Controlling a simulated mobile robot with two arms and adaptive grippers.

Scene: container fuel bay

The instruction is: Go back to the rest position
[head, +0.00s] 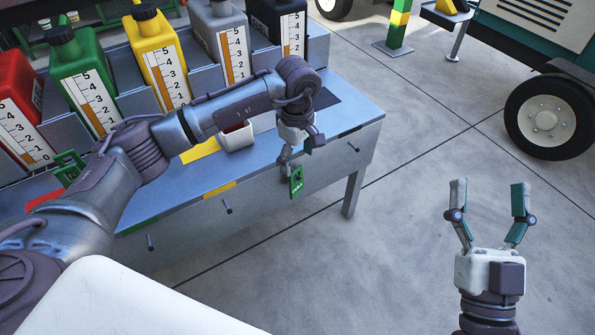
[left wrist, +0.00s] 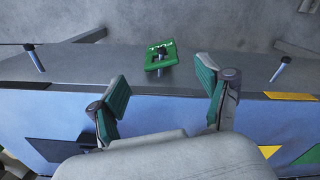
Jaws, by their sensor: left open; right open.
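My left gripper (head: 294,160) is over the front edge of the grey-blue bench (head: 345,98). In the left wrist view its two green-padded fingers (left wrist: 163,74) are spread with nothing between them. A green tag (head: 296,182) hangs on a peg on the bench's front face, just beyond the fingertips and apart from them; it also shows in the left wrist view (left wrist: 153,65). My right gripper (head: 489,190) is open and empty, over bare floor at the right. My left arm hides part of the bench top.
Red (head: 18,105), green (head: 84,80), yellow (head: 158,60), grey (head: 222,45) and black (head: 278,28) jugs stand at the back of the bench. A white cup (head: 238,138) stands near my left forearm. Another green tag (head: 68,168) is at left. A wheel (head: 548,118) stands far right.

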